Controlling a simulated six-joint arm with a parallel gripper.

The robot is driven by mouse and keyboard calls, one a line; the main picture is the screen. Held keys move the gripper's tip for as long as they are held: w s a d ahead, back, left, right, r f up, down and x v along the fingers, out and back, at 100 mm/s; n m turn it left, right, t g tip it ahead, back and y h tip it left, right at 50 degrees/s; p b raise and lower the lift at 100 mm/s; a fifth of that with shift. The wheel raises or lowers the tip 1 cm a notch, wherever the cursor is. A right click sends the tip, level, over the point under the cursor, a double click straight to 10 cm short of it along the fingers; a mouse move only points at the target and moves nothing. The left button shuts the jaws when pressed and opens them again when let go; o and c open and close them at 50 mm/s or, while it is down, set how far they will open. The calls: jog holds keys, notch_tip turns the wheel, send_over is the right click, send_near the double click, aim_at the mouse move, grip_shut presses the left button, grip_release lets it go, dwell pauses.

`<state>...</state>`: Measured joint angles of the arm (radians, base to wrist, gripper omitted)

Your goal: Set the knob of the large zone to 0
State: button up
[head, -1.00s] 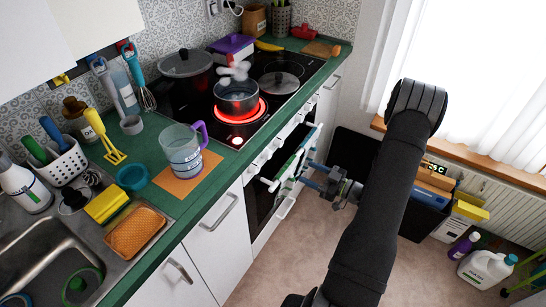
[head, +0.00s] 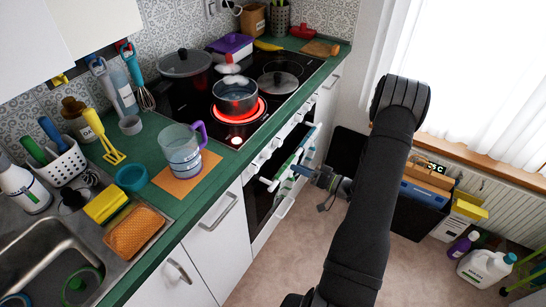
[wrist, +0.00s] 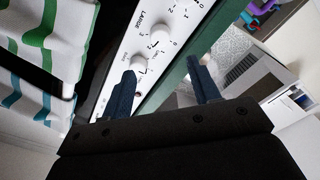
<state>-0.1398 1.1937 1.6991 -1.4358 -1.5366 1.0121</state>
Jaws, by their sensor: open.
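The stove's control panel (wrist: 122,62) carries white round knobs with printed numbers in the wrist view. The word LARGE is printed beside a white knob (wrist: 160,32); another white knob (wrist: 139,63) sits just below it, close to my left fingertip. I cannot tell for certain which of the two the word belongs to, nor read their settings. My gripper (wrist: 163,82) is open and empty, its fingers apart in front of the panel. In the head view my gripper (head: 322,178) is beside the oven front, right of the row of knobs (head: 268,153).
A steel pot (head: 235,92) stands on a glowing red zone (head: 238,113) of the black hob. Striped towels (wrist: 45,40) hang on the oven front beside the panel. A measuring jug (head: 180,152) stands on the green counter.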

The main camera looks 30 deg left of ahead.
aim_at(270, 155)
jog(key=a, duration=1.1)
jog(key=shift+a, duration=0.2)
jog(key=shift+c, duration=0.3)
jog(key=c, duration=0.9)
